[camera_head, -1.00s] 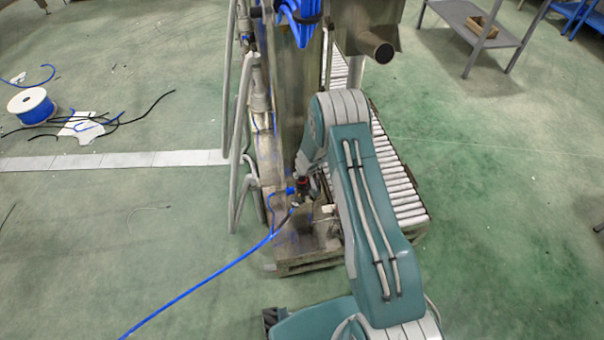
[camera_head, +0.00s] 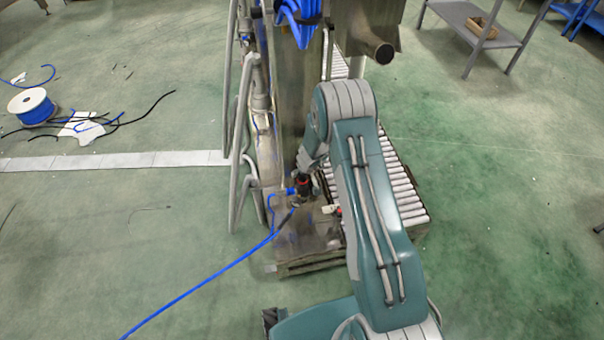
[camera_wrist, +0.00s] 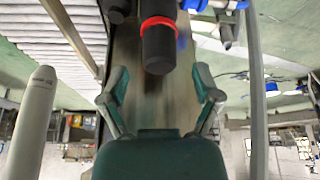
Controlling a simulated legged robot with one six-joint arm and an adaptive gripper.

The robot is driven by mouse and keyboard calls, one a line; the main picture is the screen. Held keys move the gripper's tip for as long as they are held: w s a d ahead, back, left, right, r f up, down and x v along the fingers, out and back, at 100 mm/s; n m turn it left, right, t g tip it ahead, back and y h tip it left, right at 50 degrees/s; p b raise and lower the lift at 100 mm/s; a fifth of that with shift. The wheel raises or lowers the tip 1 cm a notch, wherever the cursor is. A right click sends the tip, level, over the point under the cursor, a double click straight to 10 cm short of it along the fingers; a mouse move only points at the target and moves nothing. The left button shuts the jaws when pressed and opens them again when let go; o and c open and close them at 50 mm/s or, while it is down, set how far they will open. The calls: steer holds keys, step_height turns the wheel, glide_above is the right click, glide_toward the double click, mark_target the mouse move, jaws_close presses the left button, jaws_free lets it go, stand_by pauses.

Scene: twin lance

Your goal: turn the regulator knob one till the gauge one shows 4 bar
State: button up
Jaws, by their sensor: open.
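The regulator knob (camera_wrist: 158,50) is a black cylinder with a red ring, at the top middle of the wrist view. My gripper (camera_wrist: 160,78) is open, with one finger on each side of the knob's lower end in the picture. Gaps show on both sides, and I see no contact. In the head view the regulator (camera_head: 304,186) is a small dark and red part with a blue fitting, just below the end of my arm. My gripper's fingers cannot be made out there. No gauge face or reading can be made out in either view.
A metal post (camera_head: 290,95) and grey pipes (camera_head: 240,120) stand close to the regulator. A roller conveyor (camera_head: 403,190) lies to the right behind my arm. A blue hose (camera_head: 205,283) runs across the floor from the regulator.

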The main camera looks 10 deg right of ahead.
steer(key=v, duration=0.9)
